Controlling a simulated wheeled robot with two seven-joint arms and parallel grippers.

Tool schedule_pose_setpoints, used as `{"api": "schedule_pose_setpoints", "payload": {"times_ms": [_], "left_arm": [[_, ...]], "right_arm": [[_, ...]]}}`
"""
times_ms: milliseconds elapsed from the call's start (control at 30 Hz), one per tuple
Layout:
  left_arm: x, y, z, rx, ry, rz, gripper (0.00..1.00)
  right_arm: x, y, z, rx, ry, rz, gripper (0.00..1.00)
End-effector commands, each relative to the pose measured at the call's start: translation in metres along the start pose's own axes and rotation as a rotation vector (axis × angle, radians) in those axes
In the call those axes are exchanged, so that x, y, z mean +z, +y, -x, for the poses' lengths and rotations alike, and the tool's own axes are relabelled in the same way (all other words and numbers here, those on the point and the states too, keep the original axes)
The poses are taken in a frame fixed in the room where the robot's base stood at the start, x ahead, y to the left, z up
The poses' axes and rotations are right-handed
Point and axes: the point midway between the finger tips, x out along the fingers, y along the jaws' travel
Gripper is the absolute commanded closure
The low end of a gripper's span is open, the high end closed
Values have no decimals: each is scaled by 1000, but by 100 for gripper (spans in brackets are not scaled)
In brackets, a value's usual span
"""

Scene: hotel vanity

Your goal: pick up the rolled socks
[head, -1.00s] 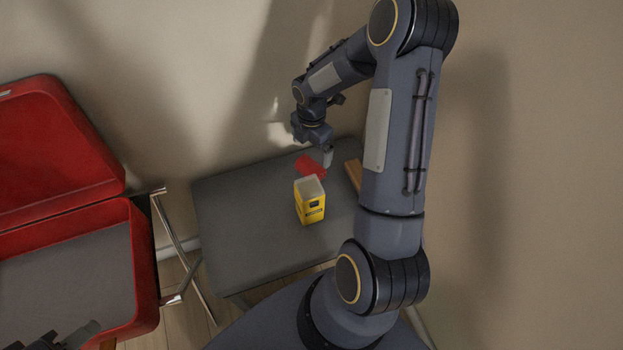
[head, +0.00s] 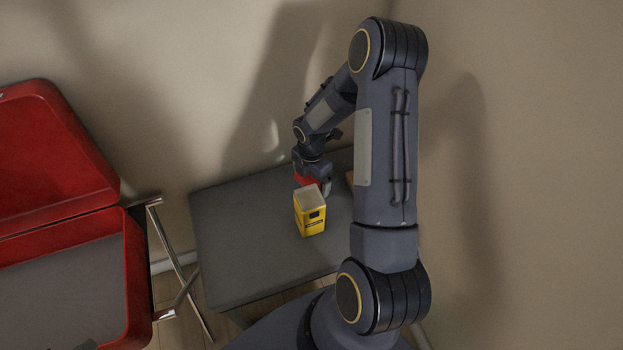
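The rolled socks (head: 305,178) are a small red bundle on the grey table, behind a yellow box. My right gripper (head: 312,182) is lowered over them, with a finger showing at their right side. The gripper body and the yellow box hide part of the socks. I cannot tell whether the fingers are touching the socks or how far apart they are. Of my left arm only a dark bit shows at the bottom left edge; its gripper is not visible.
The yellow box (head: 310,214) stands upright just in front of the socks. The grey table (head: 240,240) is clear on its left side. A brown object (head: 350,178) is partly hidden behind my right arm. An open red suitcase (head: 140,270) sits on a metal rack at left.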

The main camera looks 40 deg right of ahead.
Motion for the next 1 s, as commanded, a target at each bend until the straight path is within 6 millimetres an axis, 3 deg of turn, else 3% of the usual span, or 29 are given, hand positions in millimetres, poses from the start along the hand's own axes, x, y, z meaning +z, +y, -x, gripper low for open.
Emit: {"api": "schedule_pose_setpoints", "payload": {"times_ms": [33,267,567,1000], "left_arm": [[0,0,0,0,0,0,64],[0,0,0,0,0,0,64],[-1,1,2,0,0,0,64],[-11,10,22,0,0,0,64]], "right_arm": [[0,0,0,0,0,0,14],[0,0,0,0,0,0,44],[0,0,7,2,0,-1,45],[0,0,87,3,-1,-2,45]]}}
